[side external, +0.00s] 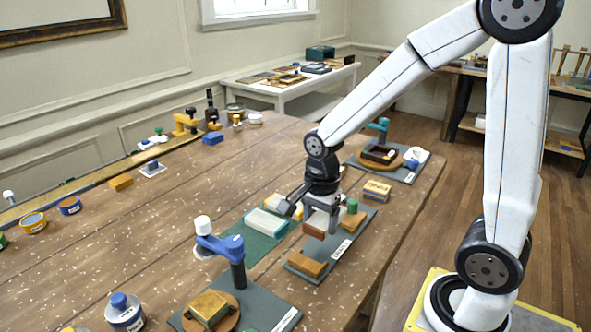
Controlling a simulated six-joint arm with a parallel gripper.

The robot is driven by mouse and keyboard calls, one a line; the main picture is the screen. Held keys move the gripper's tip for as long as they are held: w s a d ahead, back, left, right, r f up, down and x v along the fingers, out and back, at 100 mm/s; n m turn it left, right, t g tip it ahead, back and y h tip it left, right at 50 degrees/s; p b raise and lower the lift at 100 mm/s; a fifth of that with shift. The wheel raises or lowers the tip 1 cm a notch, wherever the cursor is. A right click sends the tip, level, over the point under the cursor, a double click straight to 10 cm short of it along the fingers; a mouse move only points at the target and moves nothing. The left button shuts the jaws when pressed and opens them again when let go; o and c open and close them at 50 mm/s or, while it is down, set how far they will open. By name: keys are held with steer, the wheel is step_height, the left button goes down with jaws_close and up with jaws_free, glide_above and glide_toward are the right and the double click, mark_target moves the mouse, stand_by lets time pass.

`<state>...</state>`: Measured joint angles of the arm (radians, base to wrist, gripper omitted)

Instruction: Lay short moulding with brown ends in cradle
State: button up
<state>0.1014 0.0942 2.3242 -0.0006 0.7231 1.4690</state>
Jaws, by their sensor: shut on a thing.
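My gripper (314,212) is shut on a short white moulding (318,221) with a brown end (314,232) facing the camera. The moulding is above the grey board of the cradle (334,252). The cradle has a tan wooden block at its near end (307,264) and another at its far end (352,220). The held moulding appears between these blocks in the side external view. I cannot tell whether it touches the board. The far end of the moulding is hidden by my gripper.
Left of the cradle, a green mat (252,244) bears a white moulding with teal edges (266,222) and a yellow-ended piece (281,204). A blue clamp-like stand (222,246) is in front. A small green cylinder (352,206) stands by the far block. The table's left middle is mostly clear.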

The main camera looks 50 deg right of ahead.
mark_target(318, 254)
steer(key=shift+f, duration=3.25)
steer(key=shift+f, duration=0.2)
steer(key=o, duration=1.2)
steer(key=shift+r, duration=3.9)
